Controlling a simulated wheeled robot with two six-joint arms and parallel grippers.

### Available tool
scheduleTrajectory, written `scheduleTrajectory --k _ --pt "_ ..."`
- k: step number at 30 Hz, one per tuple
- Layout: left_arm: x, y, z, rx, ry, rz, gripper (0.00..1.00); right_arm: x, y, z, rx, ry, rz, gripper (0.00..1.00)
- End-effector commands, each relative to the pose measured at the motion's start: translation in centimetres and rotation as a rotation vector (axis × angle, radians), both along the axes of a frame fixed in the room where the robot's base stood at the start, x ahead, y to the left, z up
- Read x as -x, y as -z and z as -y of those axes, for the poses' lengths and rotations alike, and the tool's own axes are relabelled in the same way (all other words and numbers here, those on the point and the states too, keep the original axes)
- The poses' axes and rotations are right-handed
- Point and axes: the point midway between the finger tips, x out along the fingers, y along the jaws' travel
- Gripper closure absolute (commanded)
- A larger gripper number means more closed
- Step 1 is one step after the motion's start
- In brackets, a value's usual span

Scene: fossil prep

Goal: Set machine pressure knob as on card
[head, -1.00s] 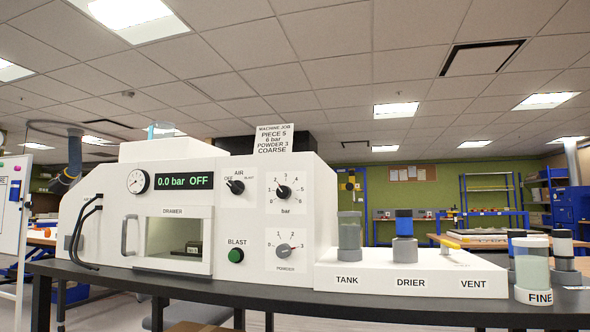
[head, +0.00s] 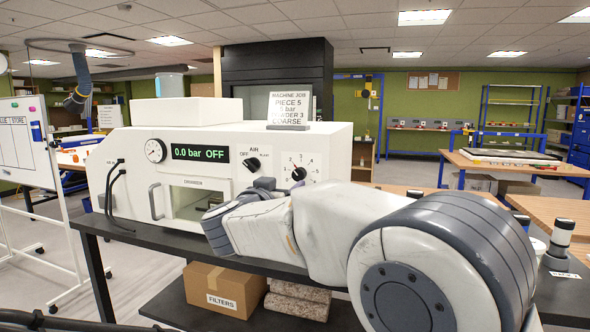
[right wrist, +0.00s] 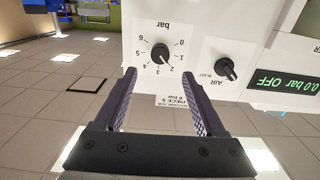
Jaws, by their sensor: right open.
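The white machine (head: 140,190) stands on a dark bench; its display (head: 201,153) reads 0.0 bar OFF. The bar pressure knob (head: 298,174), black on a 0 to 6 dial, also shows upside down in the right wrist view (right wrist: 160,53). The card (head: 290,105) on top shows PIECE 5, a bar line and COARSE; the earlier head view reads 6 bar, POWDER 3. My right gripper (right wrist: 160,78) is open and empty, its fingers pointing at the dial with the knob between and beyond the tips. My left gripper is out of view.
The AIR switch (right wrist: 227,69) is beside the dial. My right arm hides the machine's lower right front in the head view. A FILTERS box (head: 224,290) is on the shelf below.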

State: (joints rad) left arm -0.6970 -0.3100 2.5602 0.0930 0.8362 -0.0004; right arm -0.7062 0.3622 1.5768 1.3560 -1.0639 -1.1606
Motion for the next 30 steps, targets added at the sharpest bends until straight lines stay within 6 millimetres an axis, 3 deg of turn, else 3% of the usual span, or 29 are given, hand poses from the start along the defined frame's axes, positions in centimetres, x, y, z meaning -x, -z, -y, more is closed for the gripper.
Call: scheduleTrajectory --k 6,12,18,26,30 --pt "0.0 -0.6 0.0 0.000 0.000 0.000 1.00 -4.1 0.0 1.4 0.000 0.001 0.000 0.28" --pt "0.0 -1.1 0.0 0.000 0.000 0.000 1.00 -7.0 0.0 2.3 0.000 -0.001 0.001 0.28" --pt "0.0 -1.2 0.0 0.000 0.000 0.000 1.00 -8.2 0.0 2.7 -0.001 -0.003 0.001 0.28" --pt "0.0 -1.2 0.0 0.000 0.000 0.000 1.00 -8.3 0.0 2.7 -0.001 -0.004 0.001 0.28" --pt "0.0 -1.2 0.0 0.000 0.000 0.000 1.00 -8.3 0.0 2.7 -0.001 -0.004 0.001 0.81"
